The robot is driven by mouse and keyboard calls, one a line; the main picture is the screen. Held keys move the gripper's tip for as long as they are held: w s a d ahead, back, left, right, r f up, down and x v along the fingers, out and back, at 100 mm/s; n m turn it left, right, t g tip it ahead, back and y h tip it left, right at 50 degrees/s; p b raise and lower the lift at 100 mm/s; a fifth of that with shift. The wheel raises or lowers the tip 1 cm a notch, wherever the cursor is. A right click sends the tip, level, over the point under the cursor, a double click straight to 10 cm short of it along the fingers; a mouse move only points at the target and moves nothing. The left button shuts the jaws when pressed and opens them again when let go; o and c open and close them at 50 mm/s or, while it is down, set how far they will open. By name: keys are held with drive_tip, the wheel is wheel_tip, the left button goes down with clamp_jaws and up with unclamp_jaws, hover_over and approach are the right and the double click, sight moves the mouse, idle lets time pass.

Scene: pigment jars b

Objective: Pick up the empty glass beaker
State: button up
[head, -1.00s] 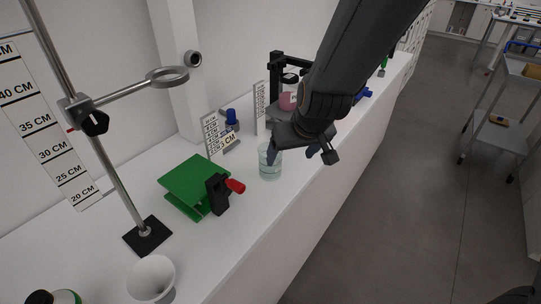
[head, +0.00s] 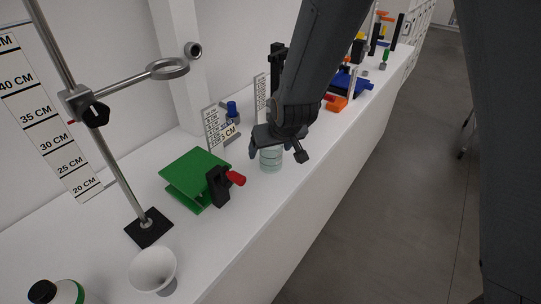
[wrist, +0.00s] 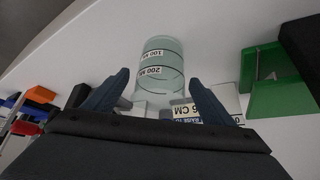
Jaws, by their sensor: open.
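The clear glass beaker (head: 271,160) stands upright on the white bench, and no contents show in it. In the wrist view the beaker (wrist: 158,66) carries volume marks and lies just beyond and between my fingertips. My gripper (head: 278,150) is open above and around the beaker's upper part in the head view, with a blue finger on each side. In the wrist view the open gripper (wrist: 160,88) has nothing clamped between its fingers. Whether a finger touches the glass I cannot tell.
A green folded stand (head: 196,178) with a black and red clamp (head: 222,184) stands left of the beaker. Upright rulers (head: 212,128) stand behind it. The bench's front edge runs close by on the right.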

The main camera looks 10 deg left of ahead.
drive_tip(key=c, duration=1.2)
drive_tip(key=shift+r, duration=0.1)
